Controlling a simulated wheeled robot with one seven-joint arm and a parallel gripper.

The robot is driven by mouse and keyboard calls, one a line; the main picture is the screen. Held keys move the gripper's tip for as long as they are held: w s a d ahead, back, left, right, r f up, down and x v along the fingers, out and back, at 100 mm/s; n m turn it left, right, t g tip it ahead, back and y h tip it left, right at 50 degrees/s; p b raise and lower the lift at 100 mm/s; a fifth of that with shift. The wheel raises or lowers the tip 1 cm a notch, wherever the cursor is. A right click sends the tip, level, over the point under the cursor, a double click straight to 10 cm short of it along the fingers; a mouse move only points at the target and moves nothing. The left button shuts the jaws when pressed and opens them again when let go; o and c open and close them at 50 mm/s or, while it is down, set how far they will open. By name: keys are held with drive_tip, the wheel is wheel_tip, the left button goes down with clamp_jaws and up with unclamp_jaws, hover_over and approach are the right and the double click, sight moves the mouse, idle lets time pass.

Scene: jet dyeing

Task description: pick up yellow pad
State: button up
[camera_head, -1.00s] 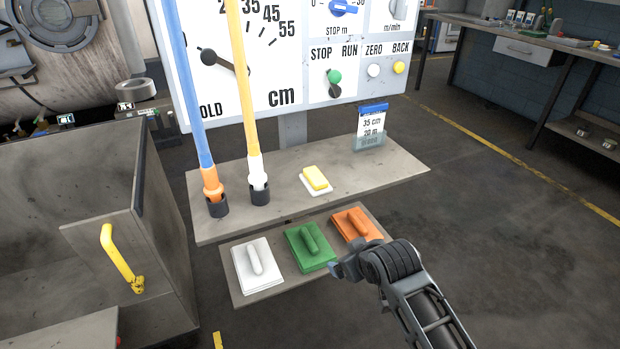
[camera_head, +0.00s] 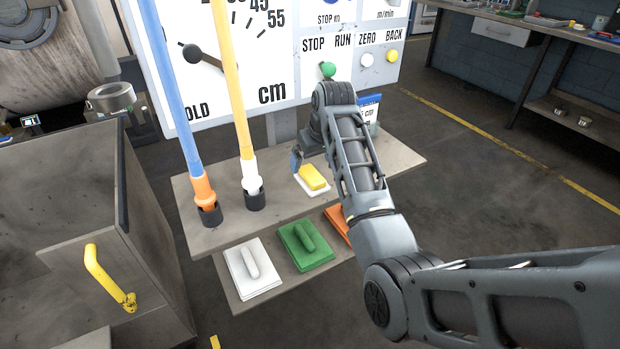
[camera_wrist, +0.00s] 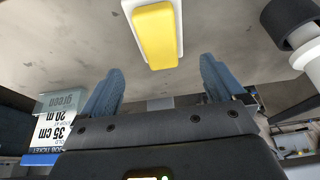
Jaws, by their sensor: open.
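The yellow pad (camera_head: 313,177) lies on a white base (camera_head: 318,191) on the upper grey shelf, right of the two upright poles. In the wrist view the yellow pad (camera_wrist: 155,36) is at the top centre, beyond the fingertips and roughly between their lines. My gripper (camera_head: 297,158) is just behind and left of the pad in the head view, partly hidden by my arm. In the wrist view my gripper (camera_wrist: 160,82) shows two blue fingers spread apart with nothing between them.
A blue pole (camera_head: 175,90) and a yellow pole (camera_head: 236,90) stand in dark cups on the upper shelf (camera_head: 215,232). A job ticket holder (camera_wrist: 60,125) is close by. White (camera_head: 252,272), green (camera_head: 306,245) and orange (camera_head: 337,222) pads lie on the lower shelf.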

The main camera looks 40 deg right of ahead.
sight(308, 170)
drive_tip(key=shift+x, duration=2.7)
drive_tip(key=shift+a, duration=0.2)
drive_tip(key=c, duration=1.2)
